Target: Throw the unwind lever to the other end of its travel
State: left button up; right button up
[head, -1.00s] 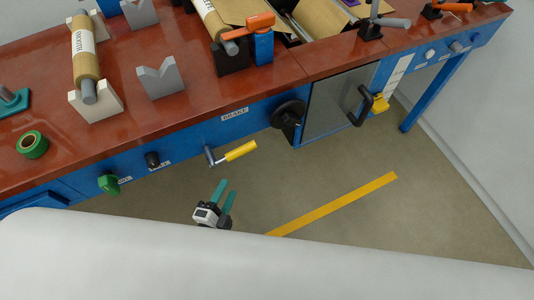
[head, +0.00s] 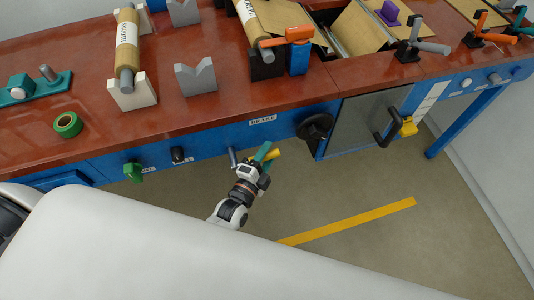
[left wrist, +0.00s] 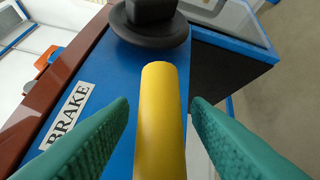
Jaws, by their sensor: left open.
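A lever with a yellow grip (head: 276,154) and a grey metal arm (head: 232,156) sits on the blue front of the bench, just below the BRAKE label (head: 263,119). No readable label names it the unwind lever. My left gripper (head: 266,156) is open at the lever and partly hides it in the head view. In the left wrist view the yellow grip (left wrist: 159,120) runs between the two teal fingers (left wrist: 160,105), with a gap visible on each side. My right gripper is not in view.
A black round knob (head: 316,127) sits right of the lever, beside a panel with a black handle (head: 386,127). A black knob (head: 178,155) and a green knob (head: 133,171) lie left. The bench top (head: 215,105) carries rolls and V-blocks. Floor below is clear.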

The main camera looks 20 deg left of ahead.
pick_arm(q)
grip_shut()
dwell(0.3)
